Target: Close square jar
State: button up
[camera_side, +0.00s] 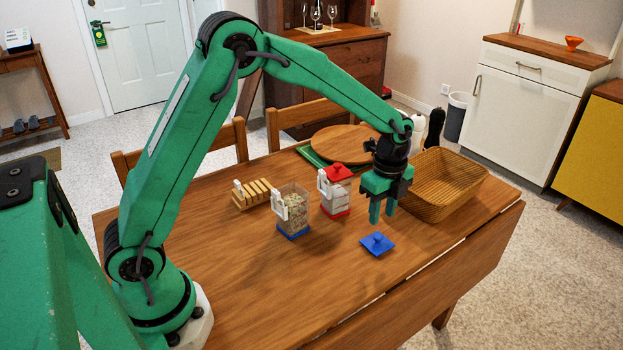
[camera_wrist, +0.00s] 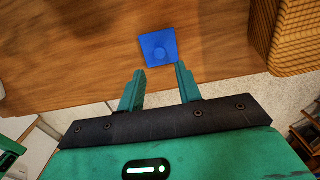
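A clear square jar (camera_side: 293,207) with a blue base and a white handle stands upright on the table, filled with pale flakes and with no lid on top. A blue square lid (camera_side: 377,244) with a small knob lies flat on the table to its right. My gripper (camera_side: 381,216) points down above the lid, with its green fingers apart and nothing between them. In the wrist view the lid (camera_wrist: 158,48) lies beyond the open fingertips (camera_wrist: 158,71), clear of them.
A second jar (camera_side: 336,196) with a red lid (camera_side: 338,173) stands behind the clear jar. A wicker basket (camera_side: 440,188) is close on the right of my gripper. A wooden rack (camera_side: 252,194) and a round board (camera_side: 343,146) are farther back. The front table area is clear.

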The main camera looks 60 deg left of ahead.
aim_at(378, 236)
jog(key=shift+f, duration=0.15)
jog(key=shift+f, duration=2)
jog(key=shift+f, duration=1.6)
jog(key=shift+r, duration=0.15)
grip_shut()
jog(key=shift+r, duration=0.1)
